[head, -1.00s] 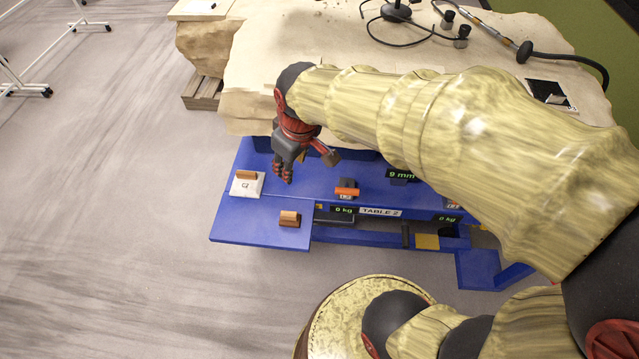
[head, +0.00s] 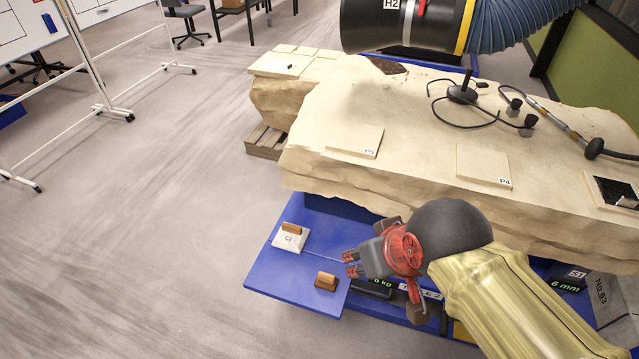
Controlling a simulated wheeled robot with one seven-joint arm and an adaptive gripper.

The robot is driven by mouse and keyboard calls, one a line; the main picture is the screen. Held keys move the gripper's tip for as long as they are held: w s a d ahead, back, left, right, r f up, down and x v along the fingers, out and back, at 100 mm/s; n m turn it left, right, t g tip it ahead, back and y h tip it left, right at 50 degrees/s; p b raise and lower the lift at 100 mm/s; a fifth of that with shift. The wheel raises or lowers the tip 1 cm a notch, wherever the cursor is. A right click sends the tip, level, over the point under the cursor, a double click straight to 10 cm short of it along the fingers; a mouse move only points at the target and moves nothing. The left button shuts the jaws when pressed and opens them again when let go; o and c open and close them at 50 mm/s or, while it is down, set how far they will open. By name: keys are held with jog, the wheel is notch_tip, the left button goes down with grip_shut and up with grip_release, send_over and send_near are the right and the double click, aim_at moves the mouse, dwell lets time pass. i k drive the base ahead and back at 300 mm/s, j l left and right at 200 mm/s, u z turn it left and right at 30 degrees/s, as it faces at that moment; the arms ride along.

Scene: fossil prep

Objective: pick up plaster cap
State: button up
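A white square cap marked C2 (head: 287,241) with a brown wooden handle (head: 291,228) on top lies on the blue side shelf (head: 285,280). I take it as the plaster cap. My gripper (head: 350,264) is to the right of it, above the shelf's right part, pointing left. Its two fingers look apart with nothing between them. It does not touch the cap. Whether other caps lie under my arm is hidden.
A loose brown wooden block (head: 326,281) lies on the shelf near the gripper's fingertips. The pale rock slab (head: 420,145) overhangs behind, carrying flat plates P5 (head: 356,141) and P4 (head: 484,166). A dark nozzle (head: 400,22) hangs above the slab. Open floor lies left.

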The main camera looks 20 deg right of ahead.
aim_at(292, 238)
jog(key=z, duration=2.3)
jog(key=u, duration=2.45)
jog(key=i+l+u, duration=0.15)
jog(key=i+l, duration=0.6)
